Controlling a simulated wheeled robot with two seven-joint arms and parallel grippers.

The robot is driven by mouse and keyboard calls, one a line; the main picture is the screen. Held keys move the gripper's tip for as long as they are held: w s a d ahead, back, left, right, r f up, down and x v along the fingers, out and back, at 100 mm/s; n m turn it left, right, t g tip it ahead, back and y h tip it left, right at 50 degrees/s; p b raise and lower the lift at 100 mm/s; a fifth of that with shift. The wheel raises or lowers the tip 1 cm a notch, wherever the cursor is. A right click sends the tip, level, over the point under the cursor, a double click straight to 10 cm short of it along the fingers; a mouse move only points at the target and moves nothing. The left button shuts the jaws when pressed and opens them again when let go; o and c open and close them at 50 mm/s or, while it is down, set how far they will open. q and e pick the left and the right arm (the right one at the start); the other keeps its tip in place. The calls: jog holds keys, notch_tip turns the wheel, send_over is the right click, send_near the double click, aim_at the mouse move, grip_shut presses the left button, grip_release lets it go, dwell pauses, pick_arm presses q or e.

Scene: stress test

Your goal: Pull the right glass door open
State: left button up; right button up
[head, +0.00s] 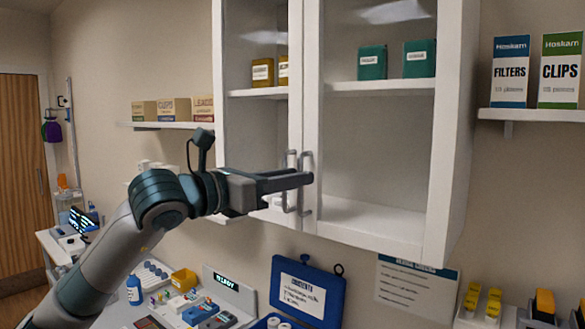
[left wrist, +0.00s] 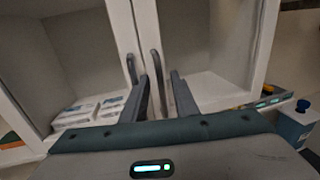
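The white wall cabinet has a left glass door (head: 257,120) and a right glass door (head: 375,140), which meet at the middle and look shut. Each door has a grey upright bar handle near the meeting edge. The right door's handle (head: 307,183) also shows in the left wrist view (left wrist: 156,68). My left gripper (head: 302,180) is at the handles, partly covering them. In the left wrist view its two fingers (left wrist: 162,85) are apart, with the right handle between them and gaps visible. I cannot tell if either finger touches it. My right gripper is out of view.
Teal boxes (head: 372,62) stand inside the cabinet's right side. A shelf with filters (head: 510,70) and clips (head: 560,70) boxes is right of the cabinet. Below are a blue lidded case (head: 308,290) and a cluttered counter. The space before the right door looks clear.

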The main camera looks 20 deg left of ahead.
pick_arm(q)
jog(key=shift+w+d, duration=0.1)
jog(key=shift+w, duration=0.1)
jog(key=shift+c, duration=0.7)
grip_shut()
dwell(0.7)
